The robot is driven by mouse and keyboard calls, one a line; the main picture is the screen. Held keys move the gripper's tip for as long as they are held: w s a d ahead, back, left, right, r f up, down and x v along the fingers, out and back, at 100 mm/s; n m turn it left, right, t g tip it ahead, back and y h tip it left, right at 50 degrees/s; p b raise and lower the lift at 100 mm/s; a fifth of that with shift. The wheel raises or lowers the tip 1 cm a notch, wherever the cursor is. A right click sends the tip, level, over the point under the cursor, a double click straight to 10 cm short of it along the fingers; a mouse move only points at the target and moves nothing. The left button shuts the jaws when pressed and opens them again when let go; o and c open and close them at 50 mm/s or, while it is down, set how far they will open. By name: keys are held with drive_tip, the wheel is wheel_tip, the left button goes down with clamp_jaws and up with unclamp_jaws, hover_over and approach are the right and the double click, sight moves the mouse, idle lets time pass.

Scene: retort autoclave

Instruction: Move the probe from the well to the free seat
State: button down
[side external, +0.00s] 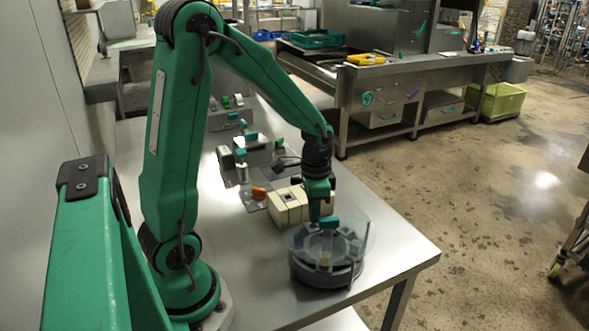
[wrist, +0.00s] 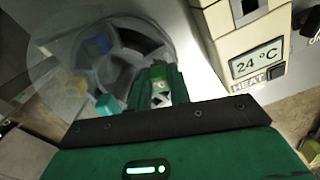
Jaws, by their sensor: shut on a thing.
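My gripper (side external: 319,208) points down over a round dark holder (side external: 325,277) with a clear disc (side external: 364,238) above it. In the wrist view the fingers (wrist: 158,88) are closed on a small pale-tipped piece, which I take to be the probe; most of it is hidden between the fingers. A teal block (side external: 328,223) shows at the fingertips in the side view. In the wrist view the holder (wrist: 140,42) has dark compartments between grey spokes, and a blue piece (wrist: 101,43) lies at its left. I cannot tell which seat is free.
A beige heater unit (side external: 290,206) stands close behind the holder; its display (wrist: 258,64) reads 24 °C. An orange piece (side external: 258,193) and several small fixtures stand farther back. The front right of the steel table (side external: 405,250) is clear up to its edge.

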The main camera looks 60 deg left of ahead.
drive_tip(key=shift+f, duration=1.1)
idle(1.8)
drive_tip(key=c, duration=0.8)
unclamp_jaws()
drive_tip(key=shift+r, duration=0.1)
drive_tip(key=shift+r, duration=3.35)
drive_tip(key=shift+r, duration=0.1)
